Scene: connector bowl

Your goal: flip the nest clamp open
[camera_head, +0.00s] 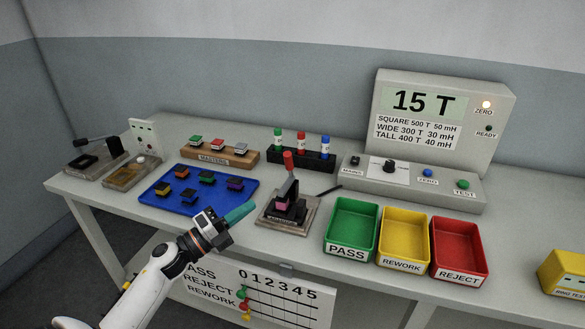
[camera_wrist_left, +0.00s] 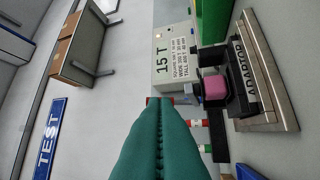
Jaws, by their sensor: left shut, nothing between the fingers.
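The nest clamp (camera_head: 289,166) stands on the adaptor base (camera_head: 270,216), its red-tipped handle pointing up. A pink part (camera_head: 282,204) sits in the black nest below it. In the wrist view the pink part (camera_wrist_left: 214,88) shows in the black nest, right of the fingers; the adaptor base (camera_wrist_left: 285,100) lies further right. My left gripper (camera_head: 252,206) has teal fingers pressed together, empty, just left of the adaptor and apart from it. In the wrist view the left gripper (camera_wrist_left: 158,110) partly covers what lies behind it. My right gripper is not in view.
A blue tray (camera_head: 155,204) with several coloured connectors lies left of the adaptor. Green (camera_head: 340,248), yellow (camera_head: 403,260) and red (camera_head: 458,272) bins stand to its right. The tester (camera_head: 440,120) and a black rack (camera_head: 303,162) stand behind.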

